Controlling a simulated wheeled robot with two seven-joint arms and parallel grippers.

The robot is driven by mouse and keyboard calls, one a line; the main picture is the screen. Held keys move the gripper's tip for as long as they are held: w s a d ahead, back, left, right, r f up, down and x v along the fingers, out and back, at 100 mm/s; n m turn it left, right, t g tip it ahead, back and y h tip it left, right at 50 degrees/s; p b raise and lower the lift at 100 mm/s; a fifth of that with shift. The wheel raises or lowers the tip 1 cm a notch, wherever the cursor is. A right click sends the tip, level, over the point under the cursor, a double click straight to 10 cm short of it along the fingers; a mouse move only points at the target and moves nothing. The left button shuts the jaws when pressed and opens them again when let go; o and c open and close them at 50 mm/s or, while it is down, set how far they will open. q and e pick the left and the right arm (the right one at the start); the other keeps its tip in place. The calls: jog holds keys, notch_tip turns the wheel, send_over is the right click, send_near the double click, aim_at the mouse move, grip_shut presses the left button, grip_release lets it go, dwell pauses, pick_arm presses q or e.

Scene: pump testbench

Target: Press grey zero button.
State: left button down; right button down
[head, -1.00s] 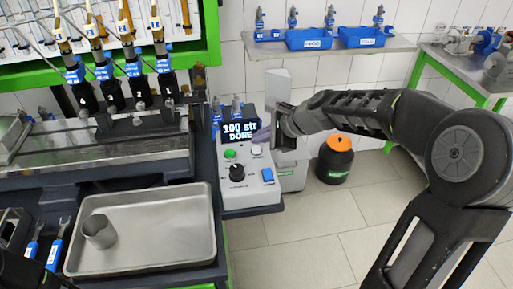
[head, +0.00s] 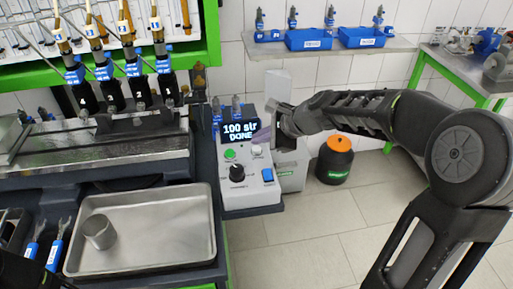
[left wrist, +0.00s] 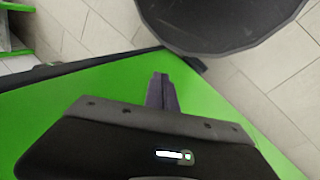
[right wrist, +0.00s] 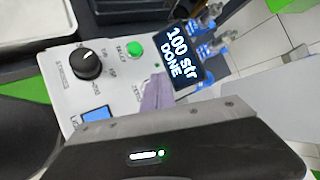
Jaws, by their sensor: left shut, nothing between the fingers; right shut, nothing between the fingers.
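The control box (head: 230,200) has a screen (head: 240,132) reading "100 str DONE", a green button, a black knob and a blue switch. The grey zero button (head: 257,151) sits right of the green button, below the screen. My right gripper (head: 258,140) is shut and empty, its fingertips close to that button. In the right wrist view my right gripper's fingers (right wrist: 154,88) cover the spot beside the ZERO label, hiding the button; contact cannot be told. My left gripper (left wrist: 160,78) is shut and empty over a green surface.
A metal tray (head: 145,262) with a steel cup (head: 99,232) lies left of the control box. Bottles hang in the rig behind it. A black container with an orange lid (head: 336,160) stands on the floor at right. A dark round bin (left wrist: 215,25) is near my left gripper.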

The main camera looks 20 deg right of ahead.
aim_at(260, 150)
jog(key=shift+f, duration=0.15)
dwell(0.4)
jog(key=shift+f+b, duration=0.3)
jog(key=shift+b, duration=0.05)
jog(key=shift+f+b, duration=0.4)
jog(key=shift+f, duration=0.15)
dwell(0.6)
jog(key=shift+r, duration=0.1)
jog(key=shift+r+p, duration=0.9)
jog(key=shift+p, duration=0.05)
notch_tip(260, 150, up, 5)
jog(key=p, duration=0.5)
dwell(0.9)
